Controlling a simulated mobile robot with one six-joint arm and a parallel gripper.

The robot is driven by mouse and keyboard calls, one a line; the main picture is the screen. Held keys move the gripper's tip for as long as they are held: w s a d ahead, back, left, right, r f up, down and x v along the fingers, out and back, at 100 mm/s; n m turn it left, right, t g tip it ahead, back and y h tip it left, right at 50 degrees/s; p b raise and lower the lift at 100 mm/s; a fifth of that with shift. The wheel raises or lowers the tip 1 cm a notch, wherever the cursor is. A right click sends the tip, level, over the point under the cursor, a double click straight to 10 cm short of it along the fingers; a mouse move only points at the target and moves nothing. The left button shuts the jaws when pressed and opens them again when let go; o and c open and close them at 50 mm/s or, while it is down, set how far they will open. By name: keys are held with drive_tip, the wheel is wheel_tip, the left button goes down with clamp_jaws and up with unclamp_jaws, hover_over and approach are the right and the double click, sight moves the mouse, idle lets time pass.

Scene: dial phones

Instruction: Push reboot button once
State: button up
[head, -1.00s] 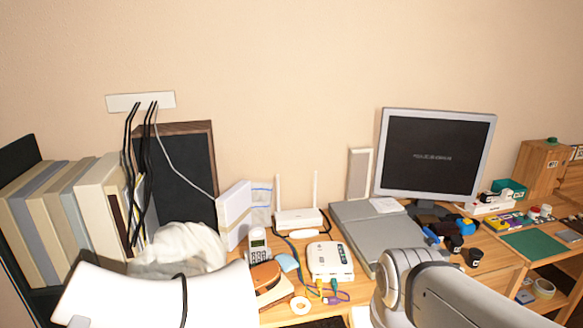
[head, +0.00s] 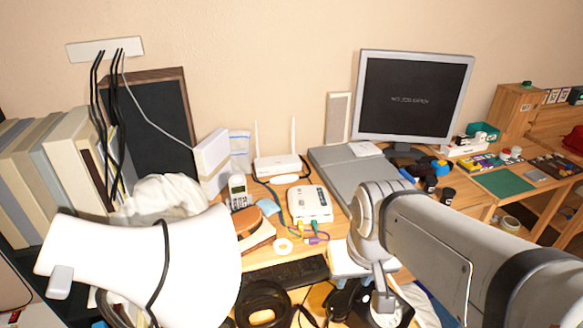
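A white box-shaped device (head: 310,204) stands on the desk, with small lights or buttons on top and coloured plugs at its front. A white router (head: 279,166) with two upright antennas stands behind it, near the wall. No button labelled reboot can be read at this size. My arm enters from the right and bends down in front of the desk. Its end, my gripper (head: 384,298), seems to be low at the bottom centre, apart from both devices. Its fingers cannot be made out against the dark items there.
A flat grey case (head: 350,178) and monitor (head: 414,95) stand to the right. Books (head: 60,160) fill the left. A large white curved shape (head: 150,265) blocks the lower left.

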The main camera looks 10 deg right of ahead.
clamp_jaws()
idle(1.4)
